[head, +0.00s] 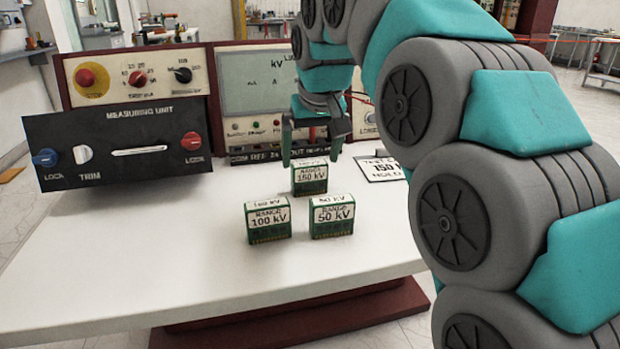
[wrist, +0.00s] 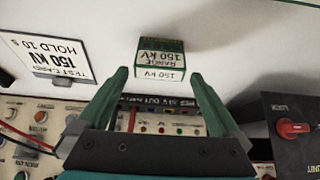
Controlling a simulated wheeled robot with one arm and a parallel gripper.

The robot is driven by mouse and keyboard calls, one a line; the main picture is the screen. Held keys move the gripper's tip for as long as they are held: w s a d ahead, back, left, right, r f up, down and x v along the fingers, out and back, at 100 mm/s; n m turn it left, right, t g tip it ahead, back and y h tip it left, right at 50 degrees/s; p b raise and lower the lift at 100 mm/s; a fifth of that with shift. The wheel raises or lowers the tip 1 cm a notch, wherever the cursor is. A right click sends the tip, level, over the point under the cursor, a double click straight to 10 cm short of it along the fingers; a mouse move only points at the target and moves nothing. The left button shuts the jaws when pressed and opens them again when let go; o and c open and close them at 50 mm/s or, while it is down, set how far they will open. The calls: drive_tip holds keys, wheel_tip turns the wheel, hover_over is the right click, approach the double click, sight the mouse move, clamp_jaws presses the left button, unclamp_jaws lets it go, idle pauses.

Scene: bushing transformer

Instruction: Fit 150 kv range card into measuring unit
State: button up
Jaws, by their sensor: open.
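The 150 kV range card (head: 310,179) is a small green block with white labels, standing on the white table behind two similar cards. It also shows in the wrist view (wrist: 162,60), just beyond my fingertips and between their lines. My gripper (head: 312,160) is open, with its two green fingers apart above and behind the card; in the wrist view the gripper (wrist: 160,80) holds nothing. The measuring unit (head: 115,143) is a black panel at the left with a horizontal slot (head: 139,150), a blue knob, a white knob and a red knob. The slot looks empty.
The 100 kV card (head: 268,220) and 50 kV card (head: 331,216) stand in front of the 150 kV card. A test card sign (head: 380,169) lies to its right. A control console (head: 262,90) stands behind. The table's front (head: 200,290) is clear.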

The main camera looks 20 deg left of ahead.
sight(310, 164)
drive_tip(key=x, duration=0.2)
drive_tip(key=shift+w+a+f, duration=0.1)
drive_tip(key=shift+w+f, duration=0.05)
drive_tip(key=shift+f, duration=0.2)
drive_tip(key=shift+r, duration=0.1)
drive_tip(key=c, duration=1.3)
drive_tip(key=shift+r, duration=0.15)
wheel_tip(310, 164, up, 6)
drive_tip(key=shift+w+r, duration=0.1)
drive_tip(key=shift+r, duration=0.1)
drive_tip(key=shift+r+p, duration=0.8)
drive_tip(key=shift+r, duration=0.85)
